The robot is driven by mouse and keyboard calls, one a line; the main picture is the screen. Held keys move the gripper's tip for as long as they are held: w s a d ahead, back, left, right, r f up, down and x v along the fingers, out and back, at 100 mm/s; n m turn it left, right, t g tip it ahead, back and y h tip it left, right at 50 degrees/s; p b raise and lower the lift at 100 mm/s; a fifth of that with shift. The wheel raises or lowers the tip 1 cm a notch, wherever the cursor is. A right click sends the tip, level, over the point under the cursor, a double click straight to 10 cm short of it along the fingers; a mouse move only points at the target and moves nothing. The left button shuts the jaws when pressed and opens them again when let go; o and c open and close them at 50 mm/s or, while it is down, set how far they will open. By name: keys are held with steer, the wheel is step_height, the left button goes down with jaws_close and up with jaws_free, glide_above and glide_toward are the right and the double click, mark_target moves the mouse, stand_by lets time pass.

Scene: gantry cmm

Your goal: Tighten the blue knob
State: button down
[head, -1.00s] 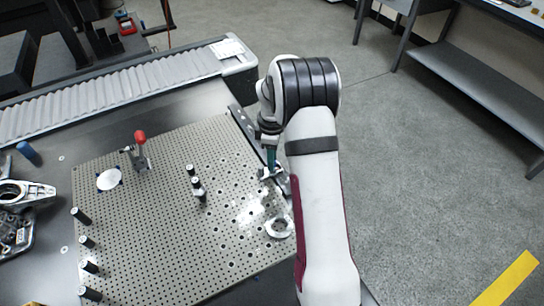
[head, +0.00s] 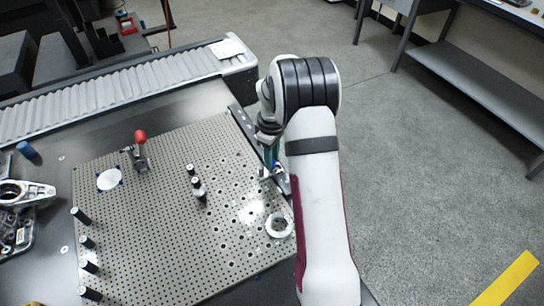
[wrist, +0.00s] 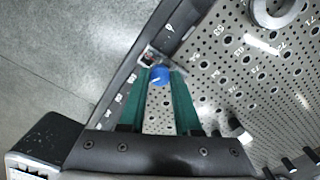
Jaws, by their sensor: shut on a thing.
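The blue knob (wrist: 159,74) sits on a small metal fixture (wrist: 150,57) at the edge of the perforated plate, with a pale mark on its face in the wrist view. My gripper (wrist: 160,79) has two green fingers, and their tips are closed on the knob from both sides. In the head view my gripper (head: 270,171) points down at the right edge of the plate. The knob is a tiny blue spot there, mostly hidden by the fingers and arm.
The perforated plate (head: 150,235) carries a red-handled clamp (head: 140,150), several black posts, a white disc (head: 109,179) and a metal ring (head: 279,225) near my arm. Metal castings (head: 22,195) lie at the far left. A roller conveyor (head: 120,88) runs behind.

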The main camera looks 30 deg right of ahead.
steer(key=c, duration=0.6)
jaws_free()
step_height(320, 180, up, 16)
